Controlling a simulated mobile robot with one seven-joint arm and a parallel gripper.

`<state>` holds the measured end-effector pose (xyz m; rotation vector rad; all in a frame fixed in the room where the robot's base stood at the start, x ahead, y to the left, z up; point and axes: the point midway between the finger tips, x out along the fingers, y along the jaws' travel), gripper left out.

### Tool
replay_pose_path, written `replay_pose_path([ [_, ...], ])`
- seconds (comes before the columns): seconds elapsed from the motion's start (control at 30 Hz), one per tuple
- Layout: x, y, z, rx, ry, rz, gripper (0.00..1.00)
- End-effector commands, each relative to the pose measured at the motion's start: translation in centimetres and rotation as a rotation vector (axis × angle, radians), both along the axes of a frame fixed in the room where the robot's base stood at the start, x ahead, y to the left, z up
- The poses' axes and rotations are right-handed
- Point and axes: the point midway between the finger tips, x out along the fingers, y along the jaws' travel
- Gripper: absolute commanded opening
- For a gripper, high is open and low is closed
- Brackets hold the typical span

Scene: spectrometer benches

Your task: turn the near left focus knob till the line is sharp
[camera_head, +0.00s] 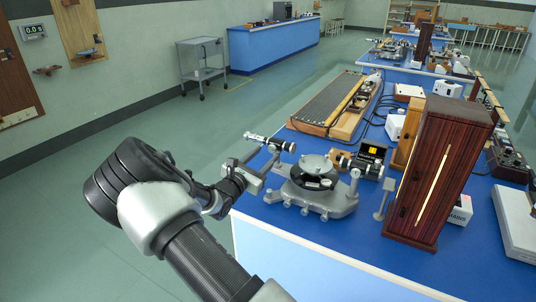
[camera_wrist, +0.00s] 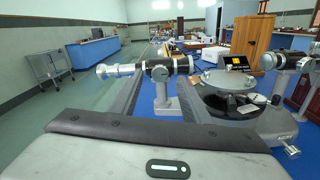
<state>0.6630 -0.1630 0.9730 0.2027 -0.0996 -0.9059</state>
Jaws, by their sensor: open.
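A grey spectrometer (camera_head: 318,198) stands on the near corner of the blue bench; its round table shows in the wrist view (camera_wrist: 228,80). Its left tube (camera_head: 270,142), silver and black, lies across the wrist view (camera_wrist: 118,70). A round focus knob (camera_wrist: 160,73) on that tube faces my wrist camera. My gripper (camera_head: 250,172) is open, with one finger on each side of the knob in the wrist picture; I cannot tell whether they touch it.
A tall dark wooden cabinet (camera_head: 438,172) stands right of the spectrometer. A long ribbed wooden instrument (camera_head: 330,102) lies behind it. White boxes and cables crowd the bench. Open floor (camera_head: 130,110) lies to the left, with a grey trolley (camera_head: 202,70) farther back.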

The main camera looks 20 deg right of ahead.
Motion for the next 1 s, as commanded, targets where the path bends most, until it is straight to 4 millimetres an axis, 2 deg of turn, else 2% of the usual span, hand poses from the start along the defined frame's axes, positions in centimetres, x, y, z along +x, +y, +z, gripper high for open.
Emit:
replay_pose_path([
  [0.1, 1.0, -1.4, -0.1, 0.001, -0.001, -0.002, 0.43],
  [0.2, 1.6, -2.0, 0.0, 0.001, -0.001, -0.001, 0.43],
  [0.57, 1.9, -2.4, 0.0, 0.0, 0.0, 0.0, 0.43],
  [0.8, 1.9, -2.4, 0.0, 0.0, 0.0, -0.001, 0.04],
  [1.0, 1.8, -2.4, 0.0, -0.005, 0.006, -0.001, 0.02],
])
